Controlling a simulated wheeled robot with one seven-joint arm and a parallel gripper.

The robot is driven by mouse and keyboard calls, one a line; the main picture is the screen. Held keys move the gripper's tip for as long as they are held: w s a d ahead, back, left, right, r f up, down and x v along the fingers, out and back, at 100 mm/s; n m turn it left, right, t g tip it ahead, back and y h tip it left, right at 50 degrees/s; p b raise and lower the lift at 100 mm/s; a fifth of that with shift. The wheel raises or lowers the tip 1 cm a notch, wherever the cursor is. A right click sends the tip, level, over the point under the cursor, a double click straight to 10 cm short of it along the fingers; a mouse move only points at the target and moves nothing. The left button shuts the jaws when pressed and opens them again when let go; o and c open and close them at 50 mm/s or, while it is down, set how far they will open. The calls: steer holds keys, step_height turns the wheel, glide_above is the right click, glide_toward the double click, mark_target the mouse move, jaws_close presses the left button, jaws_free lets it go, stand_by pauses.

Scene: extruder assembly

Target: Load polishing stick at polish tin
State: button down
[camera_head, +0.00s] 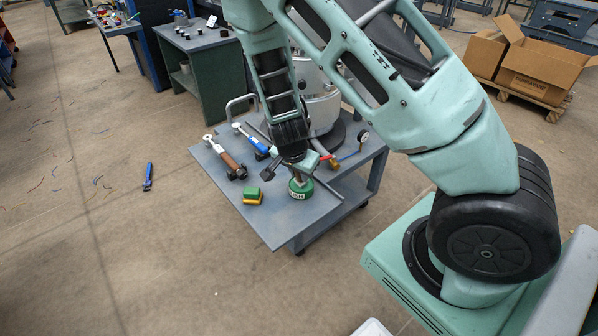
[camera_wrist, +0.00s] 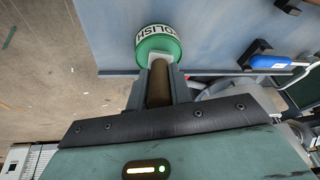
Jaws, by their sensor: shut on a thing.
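The polish tin (camera_head: 301,190) is a round green tin with a white label on the cart top, close to its right front edge. In the wrist view the polish tin (camera_wrist: 158,44) shows its POLISH label just beyond my fingertips. My gripper (camera_head: 298,168) points down over the tin. In the wrist view my gripper (camera_wrist: 159,75) is shut on the polishing stick, whose brown shaft (camera_wrist: 159,88) lies between the fingers. The stick's far end meets the tin's outline in the picture; I cannot tell whether it touches the polish.
The grey cart (camera_head: 262,222) also carries a green and yellow sponge (camera_head: 253,196), a brown-handled tool (camera_head: 226,160), a blue-handled tool (camera_head: 252,141), a gauge (camera_head: 363,137) and a large metal vessel (camera_head: 318,98). A blue tool (camera_head: 148,177) lies on the floor. The cart's left front corner is bare.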

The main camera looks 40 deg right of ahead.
stand_by(0.3)
step_height(320, 180, up, 7)
steer(key=p, duration=0.7)
stand_by(0.8)
